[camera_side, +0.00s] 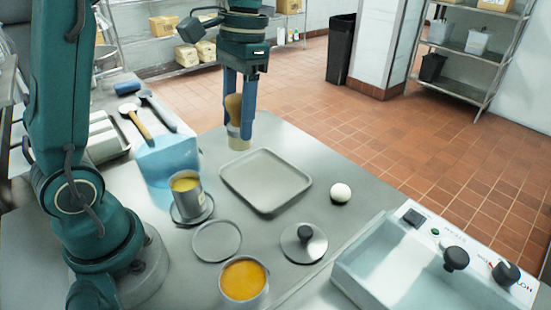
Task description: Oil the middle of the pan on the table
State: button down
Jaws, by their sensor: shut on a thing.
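The pan (265,166) is a shallow grey rectangular tray with rounded corners, lying flat and empty on the table. My gripper (239,130) points down with its blue fingers shut on a brush (236,107), which has a tan body and a pale lower end. The brush is upright, just behind the pan's far left edge in the picture. I cannot tell whether its lower end touches the table. A grey cup of yellow liquid (186,184), perhaps the oil, stands left of the pan on a round dark saucer (192,220).
A bowl of orange liquid (243,280), an empty round plate (217,241) and a knobbed lid (303,244) lie in front of the pan.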

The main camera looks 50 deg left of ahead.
jog(key=shift+w, duration=0.1)
jog(key=s+d+f+g+h, duration=0.1)
jog(key=s+d+f+g, duration=0.15)
jog(key=s+d, duration=0.35)
jog(key=s+d+f+g+h, duration=0.1)
jog(key=s+d+f, duration=0.2)
jog(key=d, duration=0.5)
jog(key=shift+s+a+f, duration=0.1)
jog(key=shift+f, duration=1.3)
jog(key=shift+s+f, duration=0.1)
jog(key=shift+f, duration=1.25)
jog(key=shift+f, duration=0.6)
notch_tip(320, 180, up, 7)
dwell(0.6)
